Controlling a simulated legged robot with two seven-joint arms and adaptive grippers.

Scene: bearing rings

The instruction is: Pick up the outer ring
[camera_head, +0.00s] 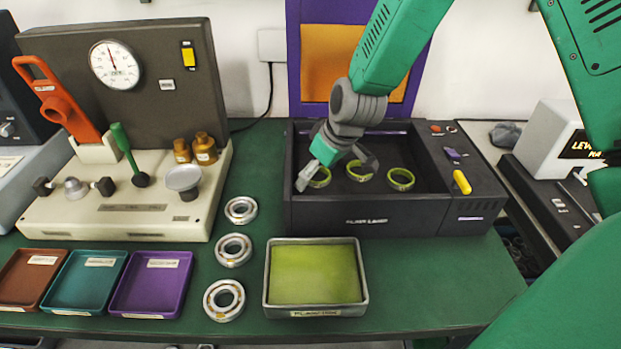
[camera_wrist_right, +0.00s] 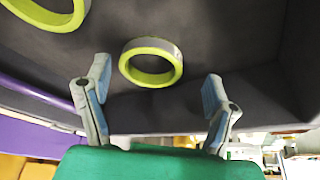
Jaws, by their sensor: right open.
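Three yellow-green outer rings with grey outer faces lie in the black bin (camera_head: 300,210): a left one (camera_head: 320,177), a middle one (camera_head: 359,170) and a right one (camera_head: 401,179). My right gripper (camera_head: 337,174) is open and reaches down into the bin over the left ring, which its fingers partly cover. In the right wrist view one ring (camera_wrist_right: 151,80) shows between the open fingers (camera_wrist_right: 158,75), apart from both. Another ring (camera_wrist_right: 45,15) is at the upper left there. My left gripper is not in view.
A tray with a yellow-green floor (camera_head: 315,305) stands in front of the bin. Several silver bearings (camera_head: 234,250) line up left of it. Small brown, teal and purple trays (camera_head: 152,285) and a beige gauge fixture (camera_head: 130,218) are at the left. The bin walls surround the rings.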

